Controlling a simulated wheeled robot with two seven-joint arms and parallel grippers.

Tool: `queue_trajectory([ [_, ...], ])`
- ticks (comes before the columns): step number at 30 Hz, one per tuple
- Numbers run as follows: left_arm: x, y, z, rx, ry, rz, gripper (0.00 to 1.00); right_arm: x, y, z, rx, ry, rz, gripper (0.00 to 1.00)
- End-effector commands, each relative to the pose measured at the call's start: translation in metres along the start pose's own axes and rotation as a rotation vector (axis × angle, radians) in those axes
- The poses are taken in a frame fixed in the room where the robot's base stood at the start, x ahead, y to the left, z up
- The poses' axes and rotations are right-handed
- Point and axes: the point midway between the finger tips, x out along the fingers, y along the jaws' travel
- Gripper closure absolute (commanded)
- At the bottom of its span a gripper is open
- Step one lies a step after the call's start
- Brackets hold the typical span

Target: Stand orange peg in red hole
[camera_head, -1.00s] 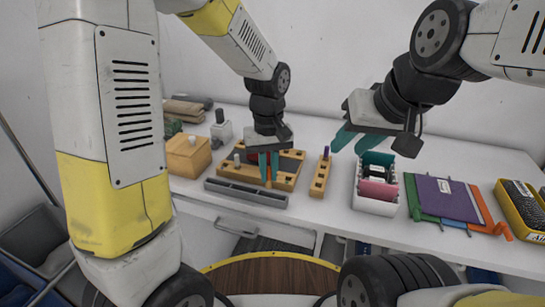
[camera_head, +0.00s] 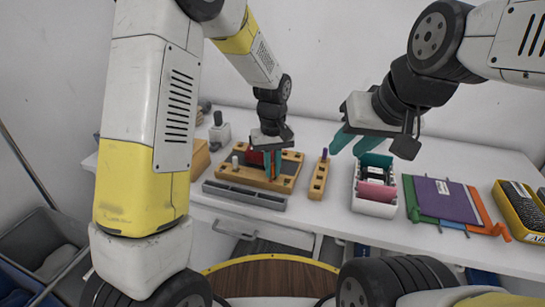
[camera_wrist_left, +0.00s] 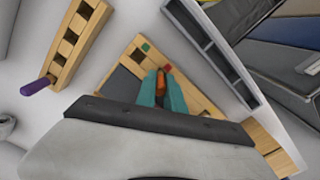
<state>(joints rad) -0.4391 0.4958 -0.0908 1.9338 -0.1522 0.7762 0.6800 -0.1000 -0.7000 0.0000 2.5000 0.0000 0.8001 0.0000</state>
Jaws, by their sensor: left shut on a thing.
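My left gripper (camera_head: 273,165) is shut on the orange peg (camera_wrist_left: 160,82), low over the front right part of the wooden board (camera_head: 284,184). In the left wrist view the peg stands between the teal fingertips (camera_wrist_left: 161,88). A red square mark (camera_wrist_left: 168,68) lies on the board just beyond the fingertips, and a green mark (camera_wrist_left: 146,47) lies to its left. The peg's lower end and any hole under it are hidden, so I cannot tell whether it is in a hole. My right gripper (camera_head: 355,144) is open and empty above the table, to the right.
A grey divided tray (camera_head: 244,196) lies along the board's front. A wooden strip (camera_head: 318,183) with a purple peg (camera_head: 325,154) stands to the right. Beyond it are a white box (camera_head: 374,208), folders (camera_head: 447,200) and a yellow box (camera_head: 520,212).

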Motion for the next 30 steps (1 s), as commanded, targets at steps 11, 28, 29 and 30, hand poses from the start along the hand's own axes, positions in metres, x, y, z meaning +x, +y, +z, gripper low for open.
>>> queue_trajectory([
  [11, 0.003, 0.000, 0.000, 0.000, 0.000, 0.000, 0.65, 0.000, 0.000, 0.000, 0.000, 0.000, 0.000, 0.65],
  [28, -0.057, 0.001, -0.001, 0.000, 0.005, 0.004, 0.65, 0.000, 0.000, 0.000, 0.000, 0.000, 0.000, 0.65],
  [29, -0.063, 0.001, -0.001, -0.001, 0.004, 0.004, 0.65, 0.000, 0.000, 0.000, 0.000, 0.000, 0.000, 0.65],
  [30, -0.072, 0.001, -0.001, -0.001, 0.005, 0.004, 0.65, 0.000, 0.000, 0.000, 0.000, 0.000, 0.000, 0.65],
])
